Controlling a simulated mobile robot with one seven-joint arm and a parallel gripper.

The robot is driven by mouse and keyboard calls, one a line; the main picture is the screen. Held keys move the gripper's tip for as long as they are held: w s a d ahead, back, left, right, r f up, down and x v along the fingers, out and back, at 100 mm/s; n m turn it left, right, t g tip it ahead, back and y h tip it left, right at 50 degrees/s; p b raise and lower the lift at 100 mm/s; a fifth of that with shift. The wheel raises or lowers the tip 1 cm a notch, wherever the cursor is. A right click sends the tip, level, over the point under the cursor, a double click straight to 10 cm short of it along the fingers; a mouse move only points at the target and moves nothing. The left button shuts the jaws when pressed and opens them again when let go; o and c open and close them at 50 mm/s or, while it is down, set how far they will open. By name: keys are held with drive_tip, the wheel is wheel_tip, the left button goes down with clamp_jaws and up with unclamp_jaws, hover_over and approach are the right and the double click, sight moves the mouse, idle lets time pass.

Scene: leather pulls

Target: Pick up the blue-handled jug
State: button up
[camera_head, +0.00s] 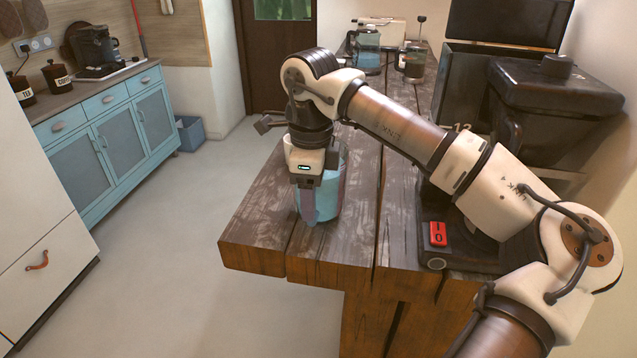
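A light-blue, partly see-through vessel (329,195), which looks like the jug, stands on the wooden table near its front left corner. My gripper (308,212) points down at the front left side of this vessel and overlaps it in the view. One grey finger shows clearly. The other finger and any handle are hidden or cannot be made out. I cannot tell whether the fingers are around the handle or only in front of it. The vessel looks upright on the table.
A second blue-tinted jug-like vessel (368,61) and a dark-lidded jar (414,62) stand at the table's far end. A black machine (545,110) with a red switch (438,234) fills the right side. The wooden table (265,225) is bare at front left.

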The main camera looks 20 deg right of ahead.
clamp_jaws()
drive_tip(key=shift+r, duration=0.1)
drive_tip(key=shift+r, duration=0.1)
idle(0.3)
